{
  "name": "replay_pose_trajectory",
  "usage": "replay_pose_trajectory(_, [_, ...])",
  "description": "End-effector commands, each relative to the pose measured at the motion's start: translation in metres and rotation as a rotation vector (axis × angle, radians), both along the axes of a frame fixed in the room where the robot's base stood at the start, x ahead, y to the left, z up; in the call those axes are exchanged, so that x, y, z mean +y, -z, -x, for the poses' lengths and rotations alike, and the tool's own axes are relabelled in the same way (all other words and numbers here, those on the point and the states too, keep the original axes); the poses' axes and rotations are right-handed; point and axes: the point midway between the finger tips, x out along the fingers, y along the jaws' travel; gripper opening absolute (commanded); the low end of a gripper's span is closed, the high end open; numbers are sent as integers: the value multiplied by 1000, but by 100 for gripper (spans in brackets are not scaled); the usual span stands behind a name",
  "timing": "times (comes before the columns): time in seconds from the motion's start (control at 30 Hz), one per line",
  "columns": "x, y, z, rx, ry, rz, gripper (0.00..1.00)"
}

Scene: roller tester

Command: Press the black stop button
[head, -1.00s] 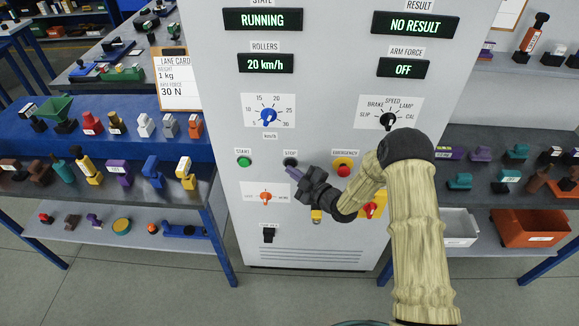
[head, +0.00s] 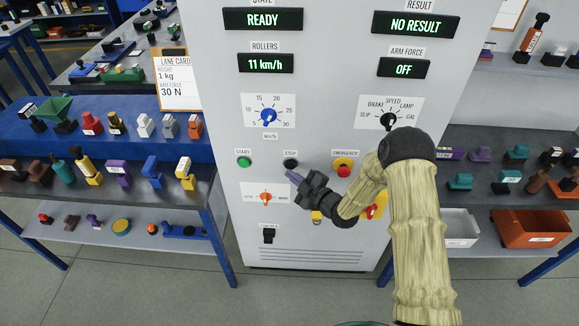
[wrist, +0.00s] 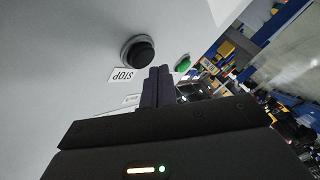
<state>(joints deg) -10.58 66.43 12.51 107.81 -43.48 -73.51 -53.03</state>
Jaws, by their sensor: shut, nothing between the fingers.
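The black stop button (head: 290,163) sits on the grey cabinet front under a STOP label, between the green start button and the red emergency button. In the wrist view the stop button (wrist: 138,52) stands out from the panel, with its STOP label beside it. My gripper (head: 291,176) is shut and empty, its purple fingertips just below the stop button in the head view. In the wrist view the fingertips (wrist: 158,72) are beside the button and look apart from it. The state display (head: 263,19) reads READY, and the rollers display (head: 266,63) reads 11 km/h.
The green start button (head: 244,162) is left of the stop button. The red emergency button (head: 343,167) on yellow is to the right, close to my arm. An orange knob (head: 266,197) is below left. Shelves with several coloured parts flank the cabinet.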

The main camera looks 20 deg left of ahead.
Motion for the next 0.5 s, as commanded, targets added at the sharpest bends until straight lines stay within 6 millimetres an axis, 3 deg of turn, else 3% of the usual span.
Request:
replay_pose_trajectory(0.27, [0,0,1,0,0,0,0])
replay_pose_trajectory(0.5, [-4,0,18,1,-1,0,0])
